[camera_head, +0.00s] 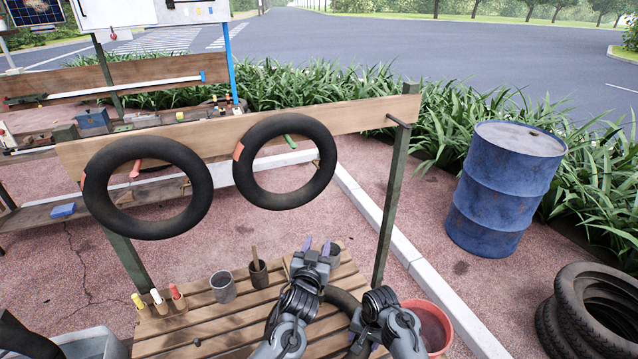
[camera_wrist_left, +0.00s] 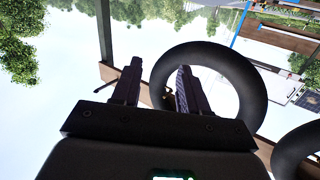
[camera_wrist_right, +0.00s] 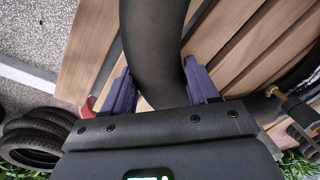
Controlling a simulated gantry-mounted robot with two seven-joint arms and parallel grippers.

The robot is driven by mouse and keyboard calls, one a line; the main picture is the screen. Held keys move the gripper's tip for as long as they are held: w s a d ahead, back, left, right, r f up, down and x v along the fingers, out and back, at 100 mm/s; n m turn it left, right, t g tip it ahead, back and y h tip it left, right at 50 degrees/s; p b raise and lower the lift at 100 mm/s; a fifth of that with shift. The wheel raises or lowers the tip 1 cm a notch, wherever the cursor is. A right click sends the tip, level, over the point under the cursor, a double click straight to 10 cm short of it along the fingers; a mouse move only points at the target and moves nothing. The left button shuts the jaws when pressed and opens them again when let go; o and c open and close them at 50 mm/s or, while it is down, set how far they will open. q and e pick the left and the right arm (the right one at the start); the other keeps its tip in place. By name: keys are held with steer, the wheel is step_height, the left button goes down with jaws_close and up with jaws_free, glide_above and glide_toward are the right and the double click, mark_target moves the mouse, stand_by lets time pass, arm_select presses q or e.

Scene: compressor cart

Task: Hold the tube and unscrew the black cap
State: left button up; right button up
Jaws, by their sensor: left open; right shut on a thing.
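A black rubber tube (camera_wrist_right: 152,45) lies over the slatted wooden table. My right gripper (camera_wrist_right: 160,82) is shut on it, one purple finger on each side. In the head view a curved part of this tube (camera_head: 345,301) shows between my arms. My left gripper (camera_head: 317,246) is open and empty above the table's far right part. In the left wrist view its fingers (camera_wrist_left: 156,85) point toward a hanging tube, with nothing between them. A small brass-coloured stem with a dark end (camera_wrist_right: 274,93) shows at the right wrist view's right; I cannot tell if this is the valve with the black cap.
Two black tubes (camera_head: 147,189) (camera_head: 284,161) hang on a wooden beam (camera_head: 250,124) behind the table. A grey cup (camera_head: 222,287), a brown cup (camera_head: 258,273) and coloured markers (camera_head: 157,299) stand on the table. A red bucket (camera_head: 436,326) is beside my right arm. A blue barrel (camera_head: 503,190) and stacked tyres (camera_head: 590,310) stand right.

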arm_select(q)
steer(key=s+a+f+m+g+h, duration=0.6)
steer(key=s+f+m+g+h, duration=0.1)
steer(key=s+f+g, duration=0.15)
steer(key=x, duration=0.8)
steer(key=shift+w+r, duration=0.1)
stand_by(0.3)
steer(key=shift+t, duration=0.25)
jaws_close()
steer(key=shift+d+n+t+y, duration=0.15)
steer(key=shift+n+t+y, duration=1.2)
steer(key=shift+n, duration=0.35)
